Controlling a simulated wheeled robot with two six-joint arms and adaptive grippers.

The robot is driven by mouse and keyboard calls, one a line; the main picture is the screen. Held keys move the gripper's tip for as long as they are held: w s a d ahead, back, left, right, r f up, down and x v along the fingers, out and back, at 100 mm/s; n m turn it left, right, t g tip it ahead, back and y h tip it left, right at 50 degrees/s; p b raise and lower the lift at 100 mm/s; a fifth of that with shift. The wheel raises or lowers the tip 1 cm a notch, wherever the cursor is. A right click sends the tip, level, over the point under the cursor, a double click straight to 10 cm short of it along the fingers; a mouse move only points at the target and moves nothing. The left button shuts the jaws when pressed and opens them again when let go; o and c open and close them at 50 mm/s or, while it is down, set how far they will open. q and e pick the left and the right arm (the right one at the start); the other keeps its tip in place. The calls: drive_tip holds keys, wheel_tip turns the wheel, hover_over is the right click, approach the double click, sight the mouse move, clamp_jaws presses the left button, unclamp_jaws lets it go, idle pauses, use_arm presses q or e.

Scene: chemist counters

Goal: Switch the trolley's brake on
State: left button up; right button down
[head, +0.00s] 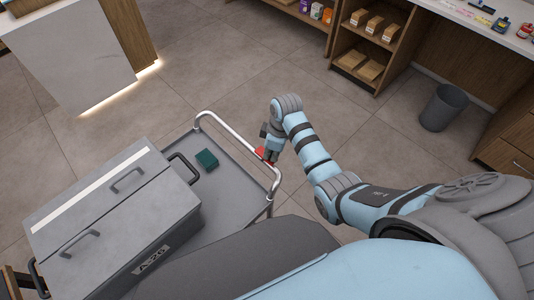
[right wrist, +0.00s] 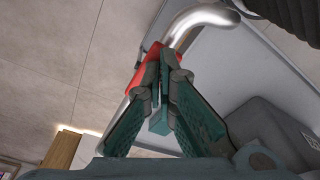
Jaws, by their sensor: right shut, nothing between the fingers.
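The trolley (head: 232,200) stands below me, a grey deck with a chrome rail (head: 232,133) along its far side. A small red brake lever (head: 262,152) sits at the rail near its right corner. It also shows in the right wrist view (right wrist: 146,68), just beyond the fingers and partly hidden by them. My right gripper (head: 271,157) is shut and empty, its fingertips right at the red lever; I cannot tell whether they touch. The fingers fill the middle of the right wrist view (right wrist: 163,75). My left gripper is not in view.
A large grey case (head: 120,215) with handles takes up the trolley's left part. A small dark green box (head: 206,160) lies on the deck. A bin (head: 440,107), shelves (head: 368,45) and a white counter (head: 75,55) stand farther off. The floor around the trolley's far side is clear.

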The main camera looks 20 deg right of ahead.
drive_tip(key=shift+f, duration=0.2)
wheel_tip(320, 180, up, 3)
drive_tip(key=p, duration=0.3)
drive_tip(key=shift+r, duration=2.05)
